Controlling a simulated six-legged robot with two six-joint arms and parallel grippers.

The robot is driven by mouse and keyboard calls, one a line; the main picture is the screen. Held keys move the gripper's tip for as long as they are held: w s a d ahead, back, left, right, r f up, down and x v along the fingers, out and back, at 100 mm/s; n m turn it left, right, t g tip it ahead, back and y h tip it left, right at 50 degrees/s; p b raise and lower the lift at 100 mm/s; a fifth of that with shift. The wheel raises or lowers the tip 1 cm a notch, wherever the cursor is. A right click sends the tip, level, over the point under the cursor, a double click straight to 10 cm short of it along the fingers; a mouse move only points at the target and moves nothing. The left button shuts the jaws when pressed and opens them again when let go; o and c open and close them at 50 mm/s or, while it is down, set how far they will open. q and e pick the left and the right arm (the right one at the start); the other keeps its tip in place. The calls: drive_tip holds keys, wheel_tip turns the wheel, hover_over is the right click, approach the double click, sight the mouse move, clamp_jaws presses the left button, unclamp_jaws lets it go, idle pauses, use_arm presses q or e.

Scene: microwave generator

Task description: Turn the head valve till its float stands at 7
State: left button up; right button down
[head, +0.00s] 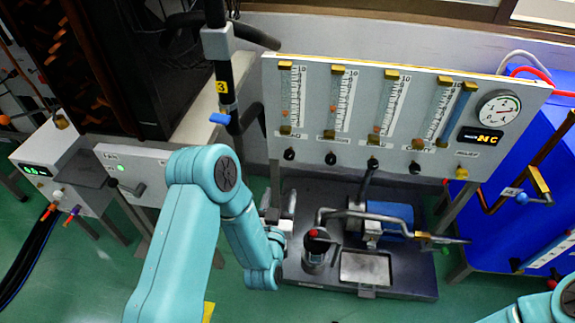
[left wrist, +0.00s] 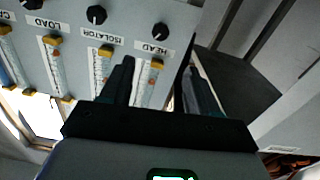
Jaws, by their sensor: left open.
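The head valve is a black knob (head: 289,154) at the left end of the panel's knob row. In the upside-down left wrist view the knob (left wrist: 159,31) sits by the HEAD label. Its flow tube (head: 291,95) stands above it, with a small orange float (head: 285,113) low in the tube; the exact reading is too small to tell. My left gripper (left wrist: 158,68) is open and empty. Its fingers point toward the panel, apart from the knob. My right gripper is outside the views.
Other black knobs for isolator (left wrist: 96,14) and load (left wrist: 39,20) sit close beside the head knob. A round gauge (head: 498,108) is at the panel's right. A pump rig with pipes (head: 385,222) stands below. A dark pipe with a blue handle (head: 220,118) rises left of the panel.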

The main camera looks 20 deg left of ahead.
sight(289, 157)
use_arm(q)
drive_tip(key=x, duration=1.3)
drive_tip(key=shift+w+a+b, duration=0.1)
drive_tip(key=shift+w+b, duration=0.05)
drive_tip(key=shift+b, duration=0.15)
drive_tip(key=shift+c, duration=0.3)
drive_tip(key=c, duration=1)
